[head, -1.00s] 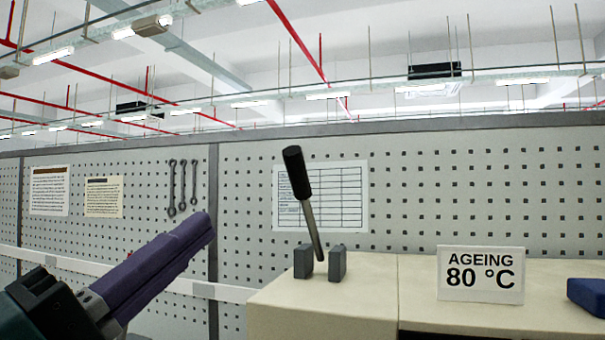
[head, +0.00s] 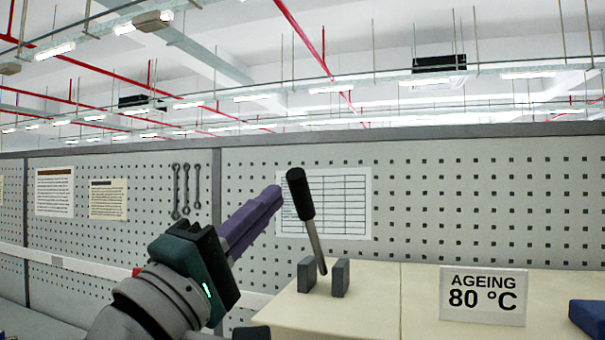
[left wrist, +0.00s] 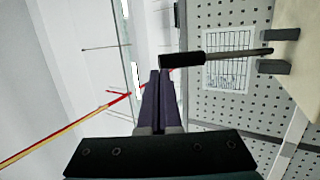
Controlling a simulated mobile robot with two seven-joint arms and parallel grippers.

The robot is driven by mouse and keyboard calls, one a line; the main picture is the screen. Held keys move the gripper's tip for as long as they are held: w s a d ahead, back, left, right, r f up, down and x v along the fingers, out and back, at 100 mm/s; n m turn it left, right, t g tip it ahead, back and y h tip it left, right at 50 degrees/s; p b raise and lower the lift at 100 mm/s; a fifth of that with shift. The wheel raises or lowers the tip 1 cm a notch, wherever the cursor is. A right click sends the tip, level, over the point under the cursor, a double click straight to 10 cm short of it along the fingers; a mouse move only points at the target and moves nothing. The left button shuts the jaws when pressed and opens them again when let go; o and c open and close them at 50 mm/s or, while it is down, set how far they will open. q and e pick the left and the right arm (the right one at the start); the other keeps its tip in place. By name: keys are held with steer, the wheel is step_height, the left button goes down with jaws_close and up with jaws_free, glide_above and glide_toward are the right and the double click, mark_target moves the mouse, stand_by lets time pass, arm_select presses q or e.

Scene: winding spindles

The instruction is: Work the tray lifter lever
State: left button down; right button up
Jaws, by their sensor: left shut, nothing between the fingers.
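The tray lifter lever (head: 307,214) has a black grip on a metal rod. It stands between two grey blocks on a cream cabinet top, its grip leaning to the left. My left gripper (head: 276,193) has purple fingers, which are shut and empty. The fingertips are just left of the black grip in the head view; whether they touch it I cannot tell. In the left wrist view the lever (left wrist: 190,59) lies sideways, its grip just beyond and to the right of the fingertips (left wrist: 160,73). My right gripper is not in view.
An "AGEING 80 °C" sign (head: 483,296) stands on the cream cabinet top (head: 380,305), with a blue object (head: 588,318) at its right. A grey pegboard wall (head: 450,200) with hanging wrenches (head: 186,190) and posted sheets is behind. The space above the cabinet is free.

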arm_select(q)
steer(key=shift+p+x, duration=0.35)
steer(key=shift+x, duration=1.1)
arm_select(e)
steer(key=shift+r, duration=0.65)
